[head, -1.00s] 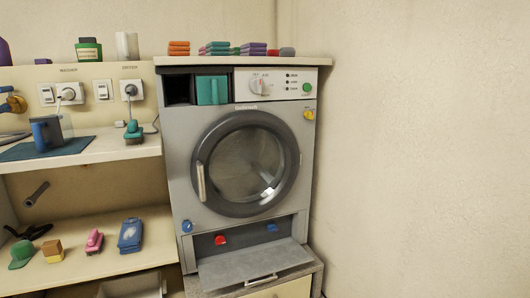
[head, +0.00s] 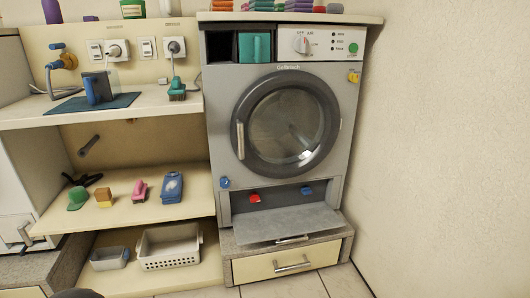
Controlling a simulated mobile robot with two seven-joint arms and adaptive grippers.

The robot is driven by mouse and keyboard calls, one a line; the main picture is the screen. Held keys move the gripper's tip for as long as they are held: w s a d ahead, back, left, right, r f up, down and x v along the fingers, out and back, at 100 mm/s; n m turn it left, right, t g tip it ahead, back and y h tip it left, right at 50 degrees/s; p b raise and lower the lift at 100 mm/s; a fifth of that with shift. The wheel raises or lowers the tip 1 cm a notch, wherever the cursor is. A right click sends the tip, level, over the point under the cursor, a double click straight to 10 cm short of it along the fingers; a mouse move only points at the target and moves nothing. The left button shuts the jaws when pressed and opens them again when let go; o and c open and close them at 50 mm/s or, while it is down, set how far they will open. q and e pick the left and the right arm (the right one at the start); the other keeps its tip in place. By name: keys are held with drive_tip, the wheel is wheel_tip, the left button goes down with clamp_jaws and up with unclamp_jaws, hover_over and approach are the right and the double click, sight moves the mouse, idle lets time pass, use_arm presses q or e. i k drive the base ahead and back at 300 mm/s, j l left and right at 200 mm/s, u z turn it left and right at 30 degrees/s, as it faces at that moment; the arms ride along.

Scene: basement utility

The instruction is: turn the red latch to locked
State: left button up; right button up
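The red latch (head: 255,198) is a small red knob in the open recess at the bottom of the grey front-loading machine (head: 222,140). It sits left of the middle of the recess, just above the lowered grey flap (head: 285,223). A blue knob (head: 306,190) is to its right in the same recess. Another blue knob (head: 225,183) is on the machine's front at the lower left. The latch is too small to read its position.
The round door (head: 241,140) is shut. A drawer (head: 270,266) is below the flap. Shelves (head: 110,207) on the left hold several small objects, with a white basket (head: 168,262) at the bottom. A bare wall (head: 440,150) closes the right side.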

sight(254, 197)
drive_tip(key=i+l, duration=0.15)
drive_tip(key=i, duration=0.4)
drive_tip(key=i+l, duration=0.15)
drive_tip(key=i, duration=0.35)
drive_tip(key=i+l, duration=0.15)
drive_tip(key=i, duration=0.4)
